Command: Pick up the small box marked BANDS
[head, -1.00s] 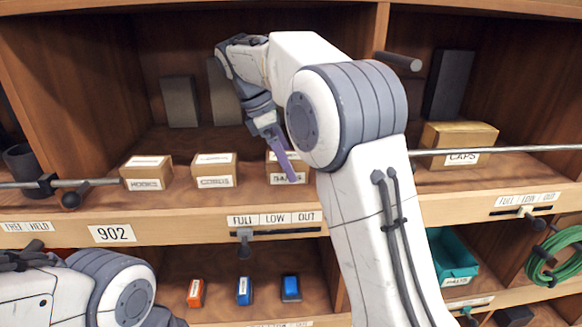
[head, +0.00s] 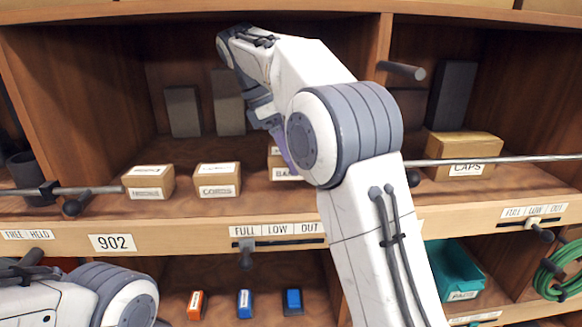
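The small cardboard box marked BANDS (head: 276,174) sits on the middle shelf, right of the CORDS box (head: 217,180). Only its left part and the first letters of its label show; my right arm hides the rest. My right gripper (head: 284,153) points down at the box, with a purple finger in front of or over its upper part. I cannot tell whether it touches the box. The elbow hides part of the gripper, so its opening is unclear. My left arm shows at lower left, but its gripper is out of view.
A HOOKS box (head: 148,183) stands left of CORDS. A CAPS box (head: 464,156) stands in the right bay. A metal rail (head: 500,161) runs along the shelf front. A wooden divider (head: 383,45) separates the bays. Dark blocks stand at the back.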

